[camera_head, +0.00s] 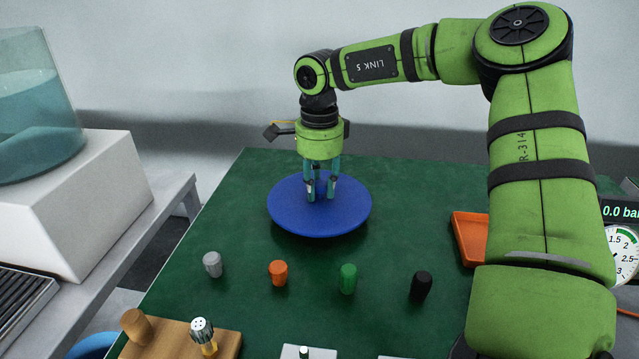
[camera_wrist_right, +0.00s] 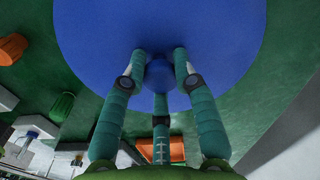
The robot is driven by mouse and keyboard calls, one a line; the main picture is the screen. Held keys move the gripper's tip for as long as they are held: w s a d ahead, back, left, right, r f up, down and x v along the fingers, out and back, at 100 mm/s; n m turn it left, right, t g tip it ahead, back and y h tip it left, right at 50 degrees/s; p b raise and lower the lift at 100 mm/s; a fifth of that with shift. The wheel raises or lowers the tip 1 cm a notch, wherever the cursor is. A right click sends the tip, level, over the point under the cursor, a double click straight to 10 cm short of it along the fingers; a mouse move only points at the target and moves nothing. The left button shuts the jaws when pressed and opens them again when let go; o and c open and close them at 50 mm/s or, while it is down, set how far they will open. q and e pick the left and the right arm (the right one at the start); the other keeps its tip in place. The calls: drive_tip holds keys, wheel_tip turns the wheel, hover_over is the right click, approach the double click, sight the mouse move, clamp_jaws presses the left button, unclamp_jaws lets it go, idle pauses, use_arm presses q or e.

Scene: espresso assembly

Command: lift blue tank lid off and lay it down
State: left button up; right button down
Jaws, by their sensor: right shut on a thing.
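The blue tank lid (camera_head: 285,212) is a round blue disc over the far part of the green mat in the head view. It fills the upper part of the right wrist view (camera_wrist_right: 110,35), with a round knob at its middle. My right gripper (camera_head: 320,190) points down at the lid's centre, its teal fingers shut around the knob; they also show in the wrist view (camera_wrist_right: 158,75). I cannot tell whether the lid touches the mat. The tank (camera_head: 38,115), clear with blue-green water and no lid on top, stands at the left. My left gripper is out of view.
Grey (camera_head: 212,264), orange (camera_head: 278,273), green (camera_head: 347,279) and black (camera_head: 421,286) pegs stand in front of the lid. An orange tray (camera_head: 466,238) and a pressure gauge (camera_head: 622,256) are at the right. A wooden block (camera_head: 170,342) is at the front left.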

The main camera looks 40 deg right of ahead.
drive_tip(key=shift+s+d+f+b, duration=0.1)
drive_tip(key=shift+f+b, duration=0.75)
drive_tip(key=shift+f, duration=0.15)
idle(0.4)
drive_tip(key=c, duration=0.9)
unclamp_jaws()
drive_tip(key=shift+r, duration=0.15)
drive_tip(key=shift+r, duration=3.95)
